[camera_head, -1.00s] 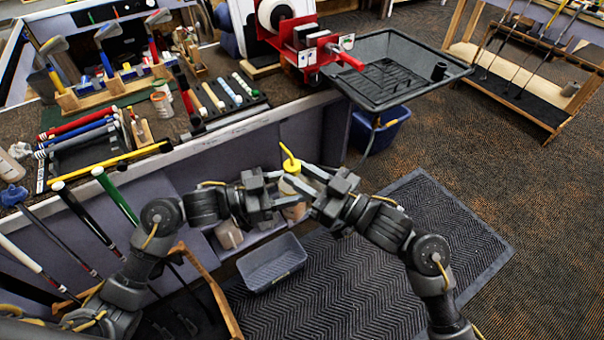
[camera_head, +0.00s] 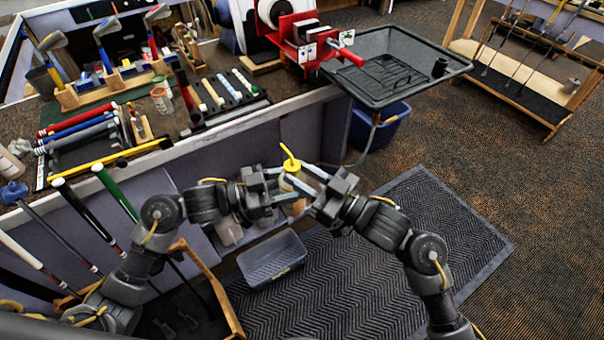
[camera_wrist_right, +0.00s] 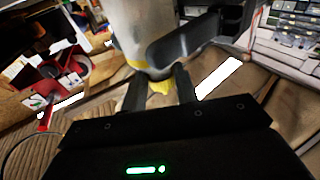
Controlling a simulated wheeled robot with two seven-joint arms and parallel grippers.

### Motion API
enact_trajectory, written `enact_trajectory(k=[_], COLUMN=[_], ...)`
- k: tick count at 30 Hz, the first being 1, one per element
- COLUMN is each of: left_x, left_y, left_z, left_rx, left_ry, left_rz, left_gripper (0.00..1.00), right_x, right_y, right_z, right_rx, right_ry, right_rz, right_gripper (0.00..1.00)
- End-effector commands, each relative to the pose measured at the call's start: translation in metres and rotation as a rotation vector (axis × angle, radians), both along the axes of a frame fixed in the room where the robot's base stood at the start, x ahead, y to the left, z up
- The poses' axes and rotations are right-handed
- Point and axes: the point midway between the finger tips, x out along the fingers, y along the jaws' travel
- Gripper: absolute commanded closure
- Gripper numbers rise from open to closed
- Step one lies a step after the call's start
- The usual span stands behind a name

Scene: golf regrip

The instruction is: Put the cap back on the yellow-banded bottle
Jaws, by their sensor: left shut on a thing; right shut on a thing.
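The bottle (camera_head: 295,207) is pale and translucent, held in the air in front of the bench. Its yellow cap with a thin spout (camera_head: 290,160) is at the top. My left gripper (camera_head: 281,188) is shut on the bottle's body from the left. My right gripper (camera_head: 304,177) comes in from the right and is shut on the cap. In the right wrist view the bottle (camera_wrist_right: 135,30) looks inverted, with a yellow band near its end and the yellow cap (camera_wrist_right: 160,87) between my right fingers. Whether the cap is fully seated cannot be told.
The bench (camera_head: 235,125) behind carries grips, clubs and a red clamp machine (camera_head: 300,45). A black tray (camera_head: 400,65) juts from its right end. A grey bin (camera_head: 272,260) stands on the floor below my grippers. The dark mat (camera_head: 420,230) to the right is clear.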

Motion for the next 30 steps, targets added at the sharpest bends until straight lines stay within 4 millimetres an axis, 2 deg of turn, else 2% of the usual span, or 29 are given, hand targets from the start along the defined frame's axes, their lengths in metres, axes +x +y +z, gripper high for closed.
enact_trajectory(k=[4, 5, 10, 15, 23, 24, 28, 30], left_x=[0.0005, 0.0005, 0.0003, 0.0002, 0.0011, 0.0013, 0.0012, 0.001], left_y=[-0.0004, -0.0004, -0.0007, -0.0011, -0.0007, -0.0005, -0.0003, -0.0003], left_z=[0.0045, 0.0046, 0.0051, 0.0054, 0.0064, 0.0065, 0.006, 0.0053], left_rx=[-0.008, -0.008, -0.01, -0.011, -0.011, -0.012, -0.011, -0.01], left_ry=[-0.009, -0.009, -0.009, -0.011, -0.012, -0.013, -0.012, -0.01], left_rz=[0.0, 0.0, -0.001, -0.002, 0.001, 0.001, 0.001, 0.001], left_gripper=[0.89, 1.0, 1.0, 1.0, 1.0, 1.0, 1.0, 1.0], right_x=[0.0001, 0.0, -0.0058, -0.0076, -0.0067, -0.0067, -0.0067, -0.0065], right_y=[-0.0002, -0.0001, 0.0087, 0.0069, 0.0056, 0.0056, 0.0055, 0.0053], right_z=[-0.0047, -0.0048, -0.0033, -0.0056, -0.0072, -0.0073, -0.0067, -0.0058], right_rx=[-0.009, -0.009, 0.011, -0.006, -0.015, -0.015, -0.013, -0.012], right_ry=[0.009, 0.009, 0.0, 0.014, 0.014, 0.014, 0.013, 0.011], right_rz=[-0.001, -0.002, -0.138, -0.283, -0.295, -0.295, -0.295, -0.295], right_gripper=[0.91, 0.91, 0.91, 0.91, 0.91, 0.68, 0.51, 0.49])
